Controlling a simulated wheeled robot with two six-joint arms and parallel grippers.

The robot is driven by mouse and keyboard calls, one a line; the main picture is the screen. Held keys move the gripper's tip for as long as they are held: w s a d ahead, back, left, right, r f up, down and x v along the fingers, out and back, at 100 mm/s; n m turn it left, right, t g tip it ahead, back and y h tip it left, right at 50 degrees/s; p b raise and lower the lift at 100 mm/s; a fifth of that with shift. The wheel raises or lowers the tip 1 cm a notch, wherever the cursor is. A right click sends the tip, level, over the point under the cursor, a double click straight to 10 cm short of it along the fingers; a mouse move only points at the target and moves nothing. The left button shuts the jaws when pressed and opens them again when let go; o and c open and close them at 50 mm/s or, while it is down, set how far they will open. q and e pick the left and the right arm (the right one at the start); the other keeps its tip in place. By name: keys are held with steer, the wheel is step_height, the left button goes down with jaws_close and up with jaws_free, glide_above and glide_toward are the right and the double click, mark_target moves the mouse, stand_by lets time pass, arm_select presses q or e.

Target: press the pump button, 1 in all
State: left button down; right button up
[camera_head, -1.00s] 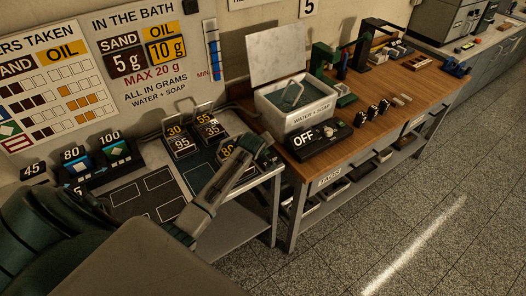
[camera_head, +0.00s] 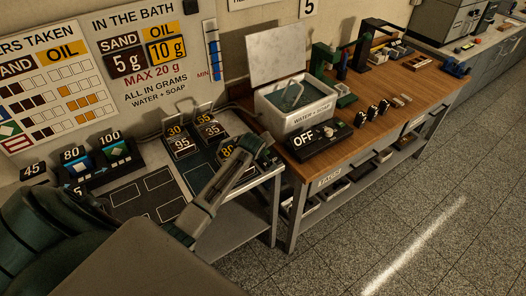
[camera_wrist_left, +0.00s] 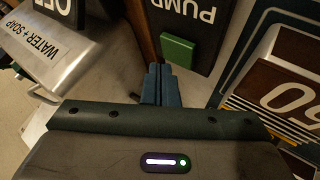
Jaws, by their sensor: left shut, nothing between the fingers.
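The pump button is a square green button (camera_wrist_left: 178,50) on a black panel (camera_wrist_left: 206,38) lettered PUMP, seen upside down in the left wrist view. My left gripper (camera_wrist_left: 158,70) is shut and empty. Its blue-green fingertips show just below and left of the button in that view; I cannot tell whether they touch it. In the head view my left gripper (camera_head: 264,154) is small and dark at the right end of the card table, and I cannot make out the button there. My right gripper is not in view.
The WATER + SOAP bath (camera_head: 296,106) stands on the wooden bench, behind a black box reading OFF (camera_head: 304,139). Number cards (camera_head: 183,143) stand close left of my gripper. Sample blocks (camera_head: 75,163) stand at the far left. The floor at right is clear.

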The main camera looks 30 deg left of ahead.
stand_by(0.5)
arm_select(q)
steer(key=shift+f, duration=0.15)
steer(key=shift+f, duration=0.25)
steer(key=shift+f, duration=0.15)
stand_by(0.4)
steer(key=shift+f, duration=0.3)
stand_by(0.3)
steer(key=shift+r+p, duration=0.75)
steer(key=shift+r, duration=0.15)
